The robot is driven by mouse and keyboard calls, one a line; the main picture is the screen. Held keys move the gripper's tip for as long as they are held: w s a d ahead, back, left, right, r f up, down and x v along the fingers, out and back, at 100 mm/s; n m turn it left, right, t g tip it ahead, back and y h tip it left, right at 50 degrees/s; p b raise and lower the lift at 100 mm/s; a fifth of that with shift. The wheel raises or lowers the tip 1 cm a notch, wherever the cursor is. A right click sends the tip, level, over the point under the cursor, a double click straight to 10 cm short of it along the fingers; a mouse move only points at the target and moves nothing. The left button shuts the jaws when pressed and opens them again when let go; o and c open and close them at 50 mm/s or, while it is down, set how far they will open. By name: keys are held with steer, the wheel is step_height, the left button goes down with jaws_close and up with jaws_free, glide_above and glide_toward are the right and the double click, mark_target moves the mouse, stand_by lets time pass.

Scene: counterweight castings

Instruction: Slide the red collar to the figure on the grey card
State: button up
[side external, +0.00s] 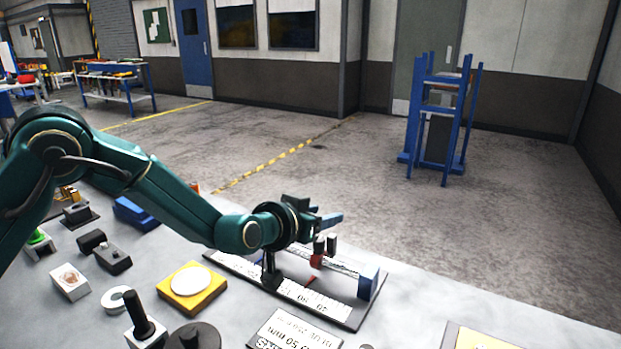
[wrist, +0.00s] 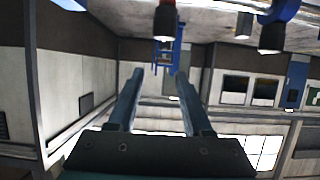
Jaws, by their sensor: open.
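The red collar (side external: 316,261) sits on a rail above a long white scale (side external: 296,294) with black figures. Two short dark posts stand up at the collar, and a red pointer (side external: 312,281) reaches down to the scale. The figure under the pointer is too small to read. A pale grey card (side external: 292,331) with upside-down black print lies in front of the scale; the print seems to include "50 mm". My gripper (side external: 330,219) is above the collar, held about level and apart from it. Its blue fingers are open and empty in the wrist view (wrist: 154,74).
A blue end block (side external: 368,281) closes the rail's right end. A yellow block with a white disc (side external: 191,286), a white ring (side external: 118,299) and several castings crowd the bench left of the scale.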

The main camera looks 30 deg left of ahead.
mark_target(330, 239)
step_height(330, 239, down, 6)
steer(key=shift+f, duration=0.1)
steer(key=shift+x, duration=2.55)
jaws_close()
